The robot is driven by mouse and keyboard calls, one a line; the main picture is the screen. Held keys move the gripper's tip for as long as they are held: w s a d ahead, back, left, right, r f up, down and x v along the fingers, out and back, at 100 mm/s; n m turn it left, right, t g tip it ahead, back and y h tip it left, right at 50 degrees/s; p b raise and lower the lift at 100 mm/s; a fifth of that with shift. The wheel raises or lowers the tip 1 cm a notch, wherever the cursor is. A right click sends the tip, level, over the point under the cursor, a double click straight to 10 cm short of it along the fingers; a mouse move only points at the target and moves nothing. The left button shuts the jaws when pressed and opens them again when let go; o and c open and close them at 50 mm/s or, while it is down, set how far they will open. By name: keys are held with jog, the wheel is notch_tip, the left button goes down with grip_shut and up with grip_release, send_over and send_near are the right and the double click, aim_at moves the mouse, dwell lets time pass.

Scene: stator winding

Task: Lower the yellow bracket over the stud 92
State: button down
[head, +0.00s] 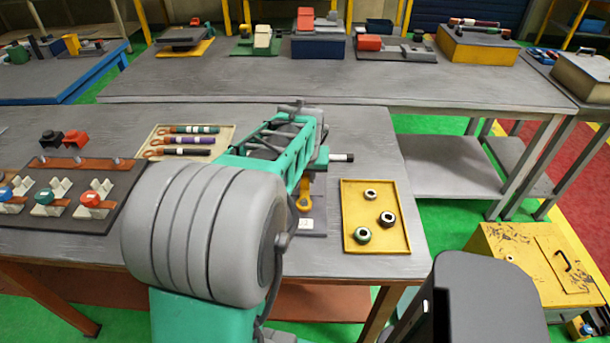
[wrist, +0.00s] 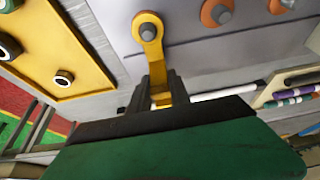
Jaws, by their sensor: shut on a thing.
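My gripper (wrist: 160,88) is shut on the yellow bracket (wrist: 155,62) in the wrist view, holding its shank between the dark fingers. The bracket's ring end points away from the fingers. A grey stud (wrist: 148,33) shows inside the ring's hole; I cannot tell how far down the ring sits on it. In the head view the bracket (head: 304,197) stands out below my green arm, just above a grey plate with a white number label (head: 306,224). My arm hides the fingers and the stud there.
A yellow tray (head: 347,247) with three ring-shaped nuts lies right of the plate. Other studs with orange rings (wrist: 216,12) stand beside the bracket in the wrist view. A pale tray (head: 229,143) with coloured rods and a dark fixture board (head: 120,195) lie to the left.

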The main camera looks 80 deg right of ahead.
aim_at(305, 174)
jog(key=shift+f, duration=0.1)
jog(key=c, duration=1.1)
grip_release()
jog(key=shift+r+p, duration=2.2)
jog(key=shift+r, duration=1.3)
